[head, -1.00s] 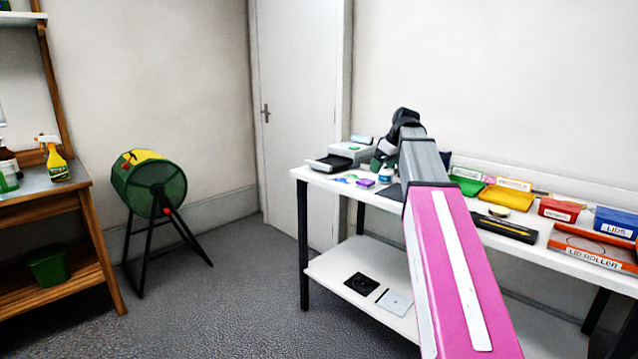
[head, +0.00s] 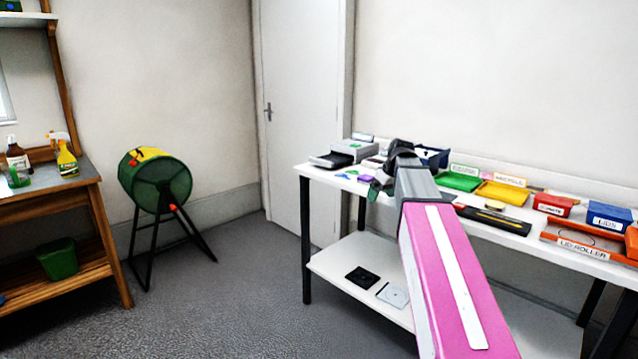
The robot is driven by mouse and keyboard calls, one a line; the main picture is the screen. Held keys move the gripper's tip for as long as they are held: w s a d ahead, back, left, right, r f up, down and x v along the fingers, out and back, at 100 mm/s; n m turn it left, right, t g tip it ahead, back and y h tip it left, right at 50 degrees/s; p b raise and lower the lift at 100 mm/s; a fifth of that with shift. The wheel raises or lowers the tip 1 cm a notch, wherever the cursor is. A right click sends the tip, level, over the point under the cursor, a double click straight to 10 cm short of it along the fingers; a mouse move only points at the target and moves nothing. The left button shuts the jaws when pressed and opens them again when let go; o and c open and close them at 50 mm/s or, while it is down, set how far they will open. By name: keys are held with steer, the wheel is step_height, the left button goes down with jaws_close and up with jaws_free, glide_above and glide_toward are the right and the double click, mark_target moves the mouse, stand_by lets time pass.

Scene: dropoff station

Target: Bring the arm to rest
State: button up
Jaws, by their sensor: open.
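My arm reaches forward from the bottom right of the head view, its pink and grey links ending in a dark wrist over the white table (head: 335,183). My gripper (head: 376,188) hangs below the wrist, small and partly hidden by the arm, near the table's left part. It is open, and I see nothing held in it. How far its fingertips are from the tabletop is hard to tell.
The table holds a grey device (head: 352,149), a green tray (head: 458,181), a yellow tray (head: 502,193), a red box (head: 554,204) and a blue box (head: 609,217). A green drum on a stand (head: 158,182) and a wooden bench (head: 60,200) stand left. Floor between is clear.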

steer(key=s+a+f+m+g+h, duration=0.1)
steer(key=s+f+m, duration=0.1)
steer(key=s+f, duration=0.5)
steer(key=s+a+f+m+h, duration=0.1)
steer(key=s+f, duration=0.6)
steer(key=f, duration=0.7)
steer(key=s+f+m+g, duration=0.1)
steer(key=s+f+m, duration=0.2)
steer(key=s+f, duration=0.5)
step_height(320, 180, down, 3)
steer(key=shift+a+f+m+g+h, duration=0.15)
steer(key=shift+a+m+g+h, duration=0.15)
steer(key=shift+a+m+h, duration=0.1)
